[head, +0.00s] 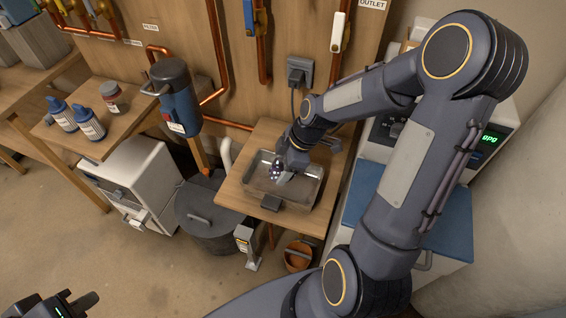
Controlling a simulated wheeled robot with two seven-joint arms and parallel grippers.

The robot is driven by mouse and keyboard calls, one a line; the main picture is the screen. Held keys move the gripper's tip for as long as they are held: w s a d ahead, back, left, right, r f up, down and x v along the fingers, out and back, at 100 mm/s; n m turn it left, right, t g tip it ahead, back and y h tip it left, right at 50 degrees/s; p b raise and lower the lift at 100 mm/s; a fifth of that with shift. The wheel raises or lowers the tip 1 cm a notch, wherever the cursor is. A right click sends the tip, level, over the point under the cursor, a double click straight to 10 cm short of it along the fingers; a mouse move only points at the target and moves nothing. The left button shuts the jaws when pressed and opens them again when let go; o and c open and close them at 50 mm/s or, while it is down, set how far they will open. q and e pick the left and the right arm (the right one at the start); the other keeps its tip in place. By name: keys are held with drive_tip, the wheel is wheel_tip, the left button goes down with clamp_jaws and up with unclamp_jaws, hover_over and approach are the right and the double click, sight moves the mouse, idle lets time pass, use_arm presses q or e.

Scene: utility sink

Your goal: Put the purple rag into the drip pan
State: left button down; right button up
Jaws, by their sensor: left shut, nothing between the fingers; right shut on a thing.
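The drip pan is a shallow metal tray (312,187) on a small wooden table in the middle of the head view. The purple rag (276,171), dark with pale spots, is a small bunch over the left part of the pan. My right gripper (283,174) reaches down over the pan and is shut on the rag, partly hiding it. I cannot tell whether the rag touches the pan's floor. My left gripper (78,302) is at the bottom left corner, shut and empty, far from the pan.
A dark round bin (208,218) stands left of the small table, and a terracotta pot (298,256) is on the floor in front. Blue bottles (90,122) and a jar (113,97) stand on the left bench. A blue-topped unit is at right, partly behind my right arm.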

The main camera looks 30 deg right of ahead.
sight(275, 170)
drive_tip(key=shift+f+b, duration=0.75)
drive_tip(key=shift+f, duration=0.8)
drive_tip(key=o, duration=1)
drive_tip(key=shift+o, duration=0.2)
drive_tip(key=shift+r, duration=0.1)
wheel_tip(275, 170, up, 7)
drive_tip(key=p, duration=0.4)
drive_tip(key=shift+p, duration=0.4)
